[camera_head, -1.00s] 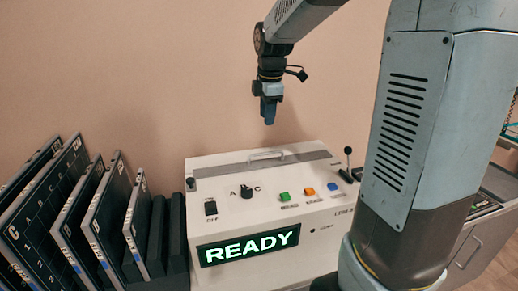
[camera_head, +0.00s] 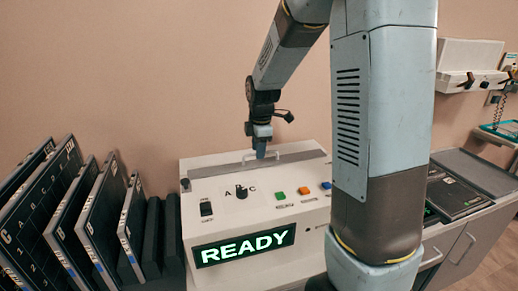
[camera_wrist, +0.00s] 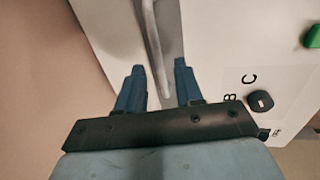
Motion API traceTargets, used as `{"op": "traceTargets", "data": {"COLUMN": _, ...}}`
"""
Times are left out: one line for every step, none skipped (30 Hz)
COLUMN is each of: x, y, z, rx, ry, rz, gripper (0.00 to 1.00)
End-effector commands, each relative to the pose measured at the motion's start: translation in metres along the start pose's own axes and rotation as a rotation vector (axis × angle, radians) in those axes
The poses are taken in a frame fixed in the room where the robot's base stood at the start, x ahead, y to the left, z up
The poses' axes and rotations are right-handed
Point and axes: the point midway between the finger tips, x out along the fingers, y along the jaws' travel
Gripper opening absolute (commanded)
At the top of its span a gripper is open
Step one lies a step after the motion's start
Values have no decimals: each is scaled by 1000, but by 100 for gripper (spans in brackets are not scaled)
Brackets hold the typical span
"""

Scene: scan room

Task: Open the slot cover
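The slot cover is the grey strip (camera_head: 208,170) along the top rear of the white machine (camera_head: 300,172), with a pale arched handle (camera_head: 278,152). It looks shut. My gripper (camera_head: 261,155) points down right at the handle. In the wrist view the handle (camera_wrist: 153,38) runs lengthwise up from between the two blue fingers of my gripper (camera_wrist: 159,66). The fingers are apart and open, with gaps beside the bar. I cannot tell whether they touch it. Part of the handle is hidden behind the gripper in the head view.
The machine's front panel has a lit READY display (camera_head: 243,246), a selector knob (camera_head: 241,191) and coloured buttons (camera_head: 305,191). Dark panels (camera_head: 85,215) stand in a rack to the left. My arm hides the machine's right end. A counter (camera_head: 475,170) is at right.

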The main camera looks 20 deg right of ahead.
Motion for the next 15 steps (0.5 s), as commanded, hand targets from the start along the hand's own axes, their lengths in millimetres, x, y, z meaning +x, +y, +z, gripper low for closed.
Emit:
{"op": "traceTargets", "data": {"x": 2, "y": 0, "z": 0, "rx": 0, "ry": 0, "rz": -1, "gripper": 36}}
{"op": "traceTargets", "data": {"x": 3, "y": 0, "z": 0, "rx": 0, "ry": 0, "rz": -1, "gripper": 36}}
{"op": "traceTargets", "data": {"x": 3, "y": 0, "z": 0, "rx": 0, "ry": 0, "rz": -1, "gripper": 36}}
{"op": "traceTargets", "data": {"x": 3, "y": 0, "z": 0, "rx": 0, "ry": 0, "rz": -1, "gripper": 36}}
{"op": "traceTargets", "data": {"x": 4, "y": 0, "z": 0, "rx": 0, "ry": 0, "rz": -1, "gripper": 36}}
{"op": "traceTargets", "data": {"x": 3, "y": 0, "z": 0, "rx": 0, "ry": 0, "rz": -1, "gripper": 36}}
{"op": "traceTargets", "data": {"x": 3, "y": 0, "z": 0, "rx": 0, "ry": 0, "rz": -1, "gripper": 36}}
{"op": "traceTargets", "data": {"x": 3, "y": 0, "z": 0, "rx": 0, "ry": 0, "rz": -1, "gripper": 36}}
{"op": "traceTargets", "data": {"x": 3, "y": 0, "z": 0, "rx": 0, "ry": 0, "rz": -1, "gripper": 36}}
{"op": "traceTargets", "data": {"x": 3, "y": 0, "z": 0, "rx": 0, "ry": 0, "rz": -1, "gripper": 36}}
{"op": "traceTargets", "data": {"x": 3, "y": 0, "z": 0, "rx": 0, "ry": 0, "rz": 0, "gripper": 33}}
{"op": "traceTargets", "data": {"x": 3, "y": 0, "z": 0, "rx": 0, "ry": 0, "rz": 0, "gripper": 29}}
{"op": "traceTargets", "data": {"x": 3, "y": 0, "z": 0, "rx": 0, "ry": 0, "rz": 0, "gripper": 26}}
{"op": "traceTargets", "data": {"x": 3, "y": 0, "z": 0, "rx": 0, "ry": 0, "rz": 0, "gripper": 24}}
{"op": "traceTargets", "data": {"x": 3, "y": 0, "z": 0, "rx": 0, "ry": 0, "rz": 0, "gripper": 20}}
